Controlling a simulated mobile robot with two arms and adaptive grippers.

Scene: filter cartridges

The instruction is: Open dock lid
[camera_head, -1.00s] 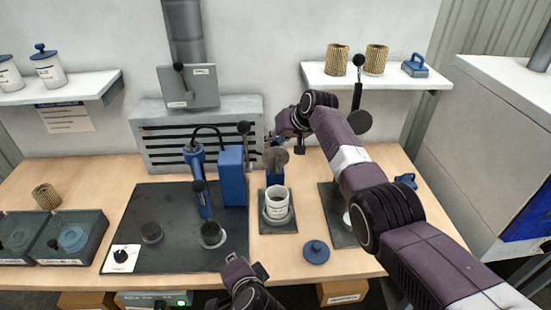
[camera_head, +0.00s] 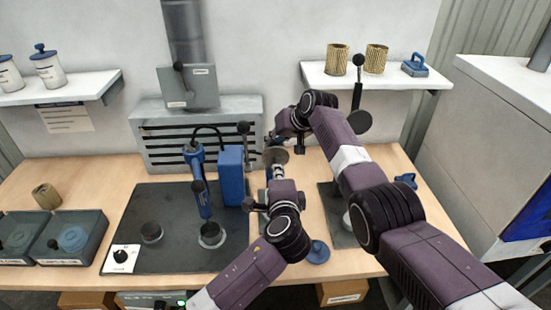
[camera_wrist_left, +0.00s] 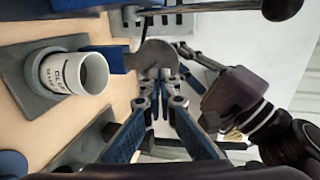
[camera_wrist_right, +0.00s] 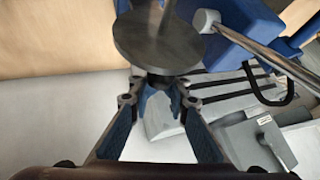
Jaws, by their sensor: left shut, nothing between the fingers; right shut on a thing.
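A round grey lid (camera_head: 277,155) stands raised on edge above a blue block (camera_wrist_left: 118,59) behind a white cup (camera_wrist_left: 80,73) in the left wrist view. The cup sits open in a ring on a dark dock plate (camera_wrist_left: 28,68). My right gripper (camera_wrist_right: 165,92) is behind the lid, shut on the dark knob (camera_wrist_right: 160,80) at its back. My left gripper (camera_wrist_left: 162,76) is shut and empty, its tips close in front of the lid's face; I cannot tell if they touch. In the head view my left arm hides most of the cup and block.
A blue pump-like tool (camera_head: 198,180) and blue box (camera_head: 232,176) stand left of my left arm. A grey vented unit (camera_head: 200,130) is behind. A blue cap (camera_head: 318,252) lies near the front edge. Another dark plate (camera_head: 328,205) is partly behind my right arm.

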